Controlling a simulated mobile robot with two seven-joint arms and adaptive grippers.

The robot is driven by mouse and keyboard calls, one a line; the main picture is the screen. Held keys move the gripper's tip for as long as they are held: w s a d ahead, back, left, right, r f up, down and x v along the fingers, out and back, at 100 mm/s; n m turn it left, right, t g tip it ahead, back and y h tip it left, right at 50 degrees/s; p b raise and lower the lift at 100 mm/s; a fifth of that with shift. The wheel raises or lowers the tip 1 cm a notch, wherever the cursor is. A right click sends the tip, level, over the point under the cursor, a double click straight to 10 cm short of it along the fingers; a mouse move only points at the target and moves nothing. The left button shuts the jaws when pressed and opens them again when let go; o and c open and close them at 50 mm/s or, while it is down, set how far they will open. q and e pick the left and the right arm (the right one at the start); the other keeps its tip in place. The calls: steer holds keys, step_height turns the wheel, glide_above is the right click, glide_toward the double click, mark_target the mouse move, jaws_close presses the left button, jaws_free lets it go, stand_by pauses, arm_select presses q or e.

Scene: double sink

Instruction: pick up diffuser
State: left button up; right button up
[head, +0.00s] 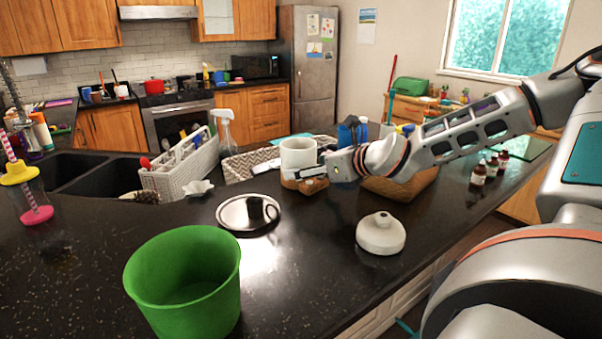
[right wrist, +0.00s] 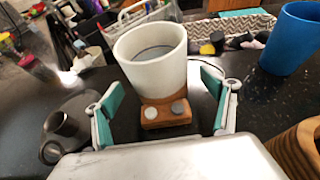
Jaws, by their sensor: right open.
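A white cup-shaped vessel on a wooden base with two round knobs, which looks like the diffuser (head: 298,153), stands on the dark counter near the middle. It also shows in the right wrist view (right wrist: 150,75), upright. My right gripper (head: 314,173) comes in from the right at the height of its base. In the right wrist view the teal-padded fingers of my right gripper (right wrist: 163,107) are spread apart, one on each side of the base, with nothing held. In the head view the gripper hides part of the base. My left gripper is not in view.
A green bucket (head: 190,285) stands in front. A white squat bottle (head: 381,235) is to the right. A blue cup (right wrist: 290,40) and a wooden bowl (right wrist: 298,150) flank the gripper's right side.

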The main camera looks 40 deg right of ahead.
steer(key=shift+x, duration=1.45)
steer(key=shift+r, duration=0.15)
steer(key=c, duration=1.6)
